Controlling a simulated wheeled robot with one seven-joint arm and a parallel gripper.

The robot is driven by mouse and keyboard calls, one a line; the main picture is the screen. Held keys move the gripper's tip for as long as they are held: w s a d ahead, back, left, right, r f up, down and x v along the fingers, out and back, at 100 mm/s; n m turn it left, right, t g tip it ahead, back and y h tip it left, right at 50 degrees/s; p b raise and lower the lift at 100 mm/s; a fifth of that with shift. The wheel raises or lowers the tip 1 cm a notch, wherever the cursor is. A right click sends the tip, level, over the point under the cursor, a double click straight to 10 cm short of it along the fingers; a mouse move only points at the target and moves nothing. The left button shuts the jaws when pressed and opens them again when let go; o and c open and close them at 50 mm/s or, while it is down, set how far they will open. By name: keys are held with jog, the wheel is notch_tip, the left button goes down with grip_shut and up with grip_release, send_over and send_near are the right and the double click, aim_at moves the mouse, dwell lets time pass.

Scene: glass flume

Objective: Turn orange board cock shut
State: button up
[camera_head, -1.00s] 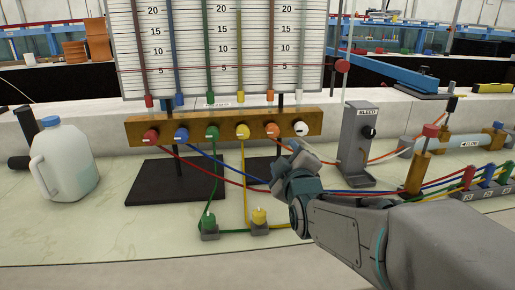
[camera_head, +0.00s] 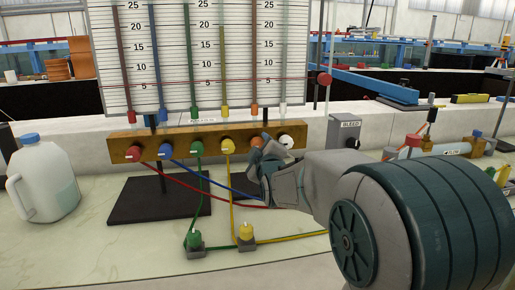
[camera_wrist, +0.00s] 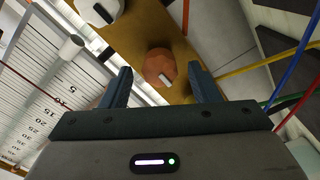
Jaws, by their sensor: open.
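The orange cock (camera_head: 257,141) is a round knob on the brass bar (camera_head: 183,139) below the tube board, between the yellow and white cocks. In the wrist view the orange cock (camera_wrist: 158,63) shows its face with a short white mark. My gripper (camera_head: 259,152) is at the bar, partly covering the cock in the head view. In the wrist view my gripper's (camera_wrist: 161,76) two fingers are open, one on each side of the cock, with gaps visible. Nothing is held. Whether the fingertips reach past the cock's face is hard to tell.
The white cock (camera_head: 286,141) sits close on the right and the yellow cock (camera_head: 228,146) on the left. Coloured hoses hang in front of the bar. A bleed box (camera_head: 343,132) stands to the right, a plastic jug (camera_head: 43,178) at far left.

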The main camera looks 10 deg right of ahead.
jog(key=shift+w, duration=0.7)
jog(key=c, duration=1)
jog(key=shift+f+m+b, duration=0.1)
jog(key=shift+m+b, duration=0.3)
jog(key=shift+b, duration=0.15)
jog(key=shift+m+b, duration=5.4)
jog(key=shift+m, duration=3.3)
